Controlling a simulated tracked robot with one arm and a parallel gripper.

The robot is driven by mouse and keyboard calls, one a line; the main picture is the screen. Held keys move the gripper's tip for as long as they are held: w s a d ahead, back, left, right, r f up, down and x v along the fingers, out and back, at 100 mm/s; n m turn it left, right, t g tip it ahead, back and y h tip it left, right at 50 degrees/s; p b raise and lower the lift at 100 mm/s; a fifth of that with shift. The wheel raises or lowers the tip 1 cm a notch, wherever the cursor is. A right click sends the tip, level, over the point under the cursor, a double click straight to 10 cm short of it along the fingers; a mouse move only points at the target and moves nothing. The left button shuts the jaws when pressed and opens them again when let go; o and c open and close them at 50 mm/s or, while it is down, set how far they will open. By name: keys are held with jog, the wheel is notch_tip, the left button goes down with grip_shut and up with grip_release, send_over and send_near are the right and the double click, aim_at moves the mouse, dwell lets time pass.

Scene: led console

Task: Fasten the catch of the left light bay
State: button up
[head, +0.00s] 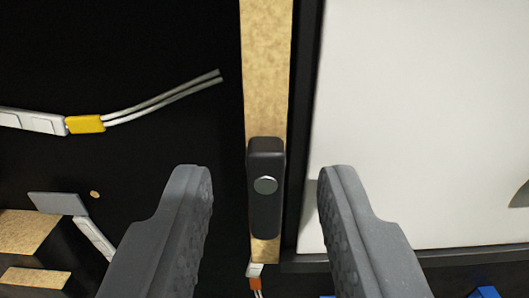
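A black catch (265,215) with a round silver screw head (265,185) stands upright, lengthwise along the lower part of a tan post (266,70). To the right of the post is a large white panel (420,110) in a dark frame. The catch does not visibly reach over the panel. My gripper (266,190) is open. In the picture its two grey fingers lie on either side of the catch, with a gap on both sides, and I see no contact. Which bay is the left one cannot be told from this view.
At the left, a white strip with a yellow connector (86,124) and two loose wires (165,98) lies against black. Tan blocks (30,230) are at the lower left. An orange connector (256,283) and blue pieces (487,292) show at the bottom edge.

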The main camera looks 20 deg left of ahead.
jog(key=shift+w, duration=0.2)
grip_shut()
